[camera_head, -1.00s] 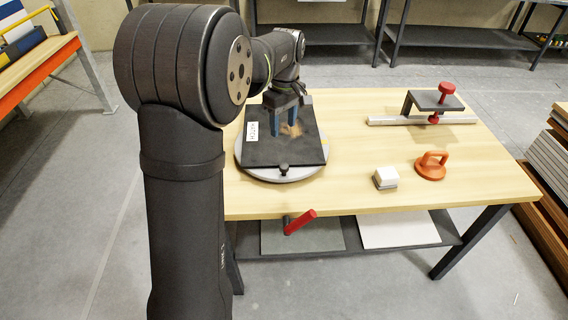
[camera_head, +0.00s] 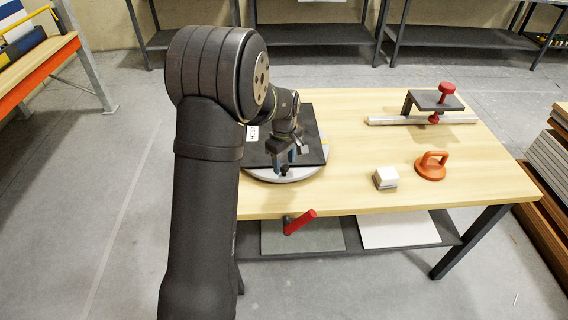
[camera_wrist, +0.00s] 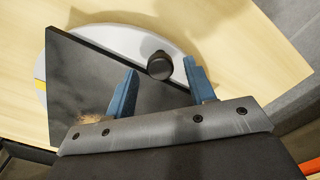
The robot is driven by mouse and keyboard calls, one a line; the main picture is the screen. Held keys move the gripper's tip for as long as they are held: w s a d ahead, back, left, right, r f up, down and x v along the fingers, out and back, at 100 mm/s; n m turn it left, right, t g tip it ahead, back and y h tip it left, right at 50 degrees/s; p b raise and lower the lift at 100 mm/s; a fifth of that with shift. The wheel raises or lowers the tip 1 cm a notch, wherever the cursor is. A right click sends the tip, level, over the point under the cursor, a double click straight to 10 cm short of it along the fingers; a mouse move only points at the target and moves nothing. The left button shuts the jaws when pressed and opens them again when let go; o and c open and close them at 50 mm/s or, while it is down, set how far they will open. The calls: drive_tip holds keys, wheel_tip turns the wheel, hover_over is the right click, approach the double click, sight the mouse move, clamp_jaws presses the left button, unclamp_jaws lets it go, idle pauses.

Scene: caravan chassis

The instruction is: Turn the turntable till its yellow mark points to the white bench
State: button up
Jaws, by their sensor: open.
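The turntable is a light grey disc (camera_head: 262,174) bearing a black square plate (camera_head: 312,122) on the wooden table. Its yellow mark (camera_head: 325,143) is at the right rim in the head view; it also shows at the left in the wrist view (camera_wrist: 40,92). A black knob (camera_wrist: 159,66) stands at the disc's near edge. My gripper (camera_head: 284,166) is open, its blue fingers pointing down over the near edge. In the wrist view the knob appears between the fingertips; contact cannot be told. I cannot make out a white bench.
A white block (camera_head: 385,178) and an orange-handled tool (camera_head: 431,166) lie to the right. A clamp with a red knob (camera_head: 446,91) and a metal bar (camera_head: 395,121) are behind them. A red handle (camera_head: 300,221) sits below the front edge. An orange-edged bench (camera_head: 38,76) is far left.

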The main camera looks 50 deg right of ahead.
drive_tip(key=shift+f, duration=0.65)
clamp_jaws()
